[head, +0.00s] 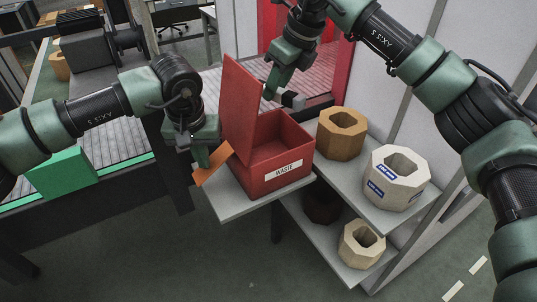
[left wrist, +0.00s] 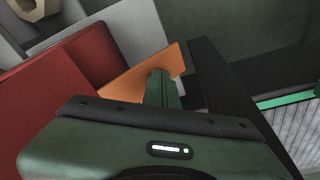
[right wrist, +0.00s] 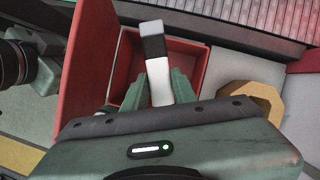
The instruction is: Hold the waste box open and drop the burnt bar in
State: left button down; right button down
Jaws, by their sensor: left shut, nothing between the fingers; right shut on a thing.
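The red waste box (head: 268,186) stands on a grey shelf with a white WASTE label on its front. Its lid (head: 240,102) stands upright at the box's left side, so the box is open. An orange flap (head: 213,167) sticks out at the left side. My left gripper (head: 201,158) is shut and empty at this flap; its fingers overlap the flap in the left wrist view (left wrist: 163,82), and contact looks likely. My right gripper (head: 271,86) is shut on the bar (head: 293,100), white with a dark middle. In the right wrist view the bar (right wrist: 155,58) overlaps the box's opening.

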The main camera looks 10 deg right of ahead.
jog(key=shift+f, duration=2.75)
jog(key=c, duration=1.1)
grip_release()
jog(key=shift+o, duration=0.2)
jog(key=v, duration=1.2)
jog(key=shift+w, duration=0.1)
